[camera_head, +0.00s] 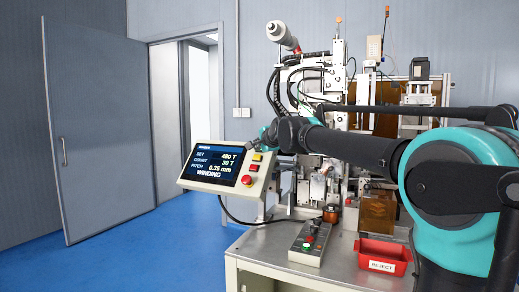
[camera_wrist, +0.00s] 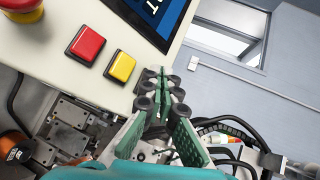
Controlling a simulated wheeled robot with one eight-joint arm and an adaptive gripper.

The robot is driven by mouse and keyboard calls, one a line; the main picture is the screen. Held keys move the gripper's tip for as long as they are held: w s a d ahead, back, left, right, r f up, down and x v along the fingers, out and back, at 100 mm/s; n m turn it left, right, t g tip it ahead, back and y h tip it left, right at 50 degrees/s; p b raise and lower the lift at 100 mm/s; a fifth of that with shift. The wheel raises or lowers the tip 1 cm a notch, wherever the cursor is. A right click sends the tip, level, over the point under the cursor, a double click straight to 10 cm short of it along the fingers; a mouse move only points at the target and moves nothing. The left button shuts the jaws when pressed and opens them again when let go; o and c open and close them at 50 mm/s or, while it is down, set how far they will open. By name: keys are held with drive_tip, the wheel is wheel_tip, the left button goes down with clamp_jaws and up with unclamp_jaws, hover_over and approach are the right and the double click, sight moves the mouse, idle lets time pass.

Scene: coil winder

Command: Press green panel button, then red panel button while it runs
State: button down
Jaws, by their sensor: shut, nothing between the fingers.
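The tilted control panel (camera_head: 206,187) stands left of the machine. Its screen (camera_head: 216,164) reads SET 480 T, COUNT 30 T, PITCH 0.35 mm, WINDING. A square red button (camera_wrist: 86,44) sits beside a yellow button (camera_wrist: 121,66) on the panel. The red button also shows small in the head view (camera_head: 254,168). No green panel button is visible. My gripper (camera_wrist: 163,74) is shut and empty at the panel, just past the yellow button on the side away from the red one. The fingers cover the panel behind them; I cannot tell whether they touch it. In the head view my gripper (camera_head: 264,135) is at the panel's upper right.
A round red knob (camera_wrist: 20,8) is beyond the red button on the panel. A separate button box (camera_head: 309,243) and a red REJECT bin (camera_head: 382,258) are on the table (camera_head: 284,262). The winding machine rises close behind my arm. Blue floor lies open at left.

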sight(250, 165)
drive_tip(key=shift+s+a+f, duration=0.3)
drive_tip(key=shift+s+f, duration=0.5)
drive_tip(key=shift+f, duration=0.2)
drive_tip(key=shift+s+a+f, duration=0.3)
drive_tip(key=shift+s+f, duration=0.5)
drive_tip(key=shift+f, duration=0.2)
drive_tip(key=shift+s+a+f, duration=0.3)
drive_tip(key=shift+s+f, duration=0.5)
drive_tip(key=shift+f, duration=0.2)
drive_tip(key=shift+w+d, duration=0.1)
drive_tip(key=shift+w+f, duration=0.25)
drive_tip(key=shift+w+d+f, duration=0.15)
drive_tip(key=shift+w+f, duration=0.1)
drive_tip(key=shift+s+a+r, duration=0.2)
drive_tip(key=shift+s+r, duration=0.35)
drive_tip(key=shift+s, duration=0.05)
drive_tip(key=shift+s, duration=0.1)
